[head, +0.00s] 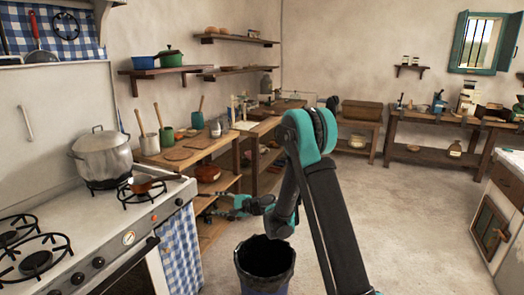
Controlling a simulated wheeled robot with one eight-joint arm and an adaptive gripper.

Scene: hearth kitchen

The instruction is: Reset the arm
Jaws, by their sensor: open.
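My arm rises from the bottom right of centre to a teal elbow, then bends down and to the left. My gripper (207,205) points left at the end of it, in front of the lower shelves of the wooden side table (228,143). Its fingers are spread and I see nothing between them. Whether the fingers touch the shelf edge is hard to tell.
A black-lined bin (264,278) stands on the floor below my wrist. The stove (120,235) with a large pot (102,155) is at the left. A checked towel (181,250) hangs at its corner. Open floor (410,210) lies to the right, before a cabinet (497,225).

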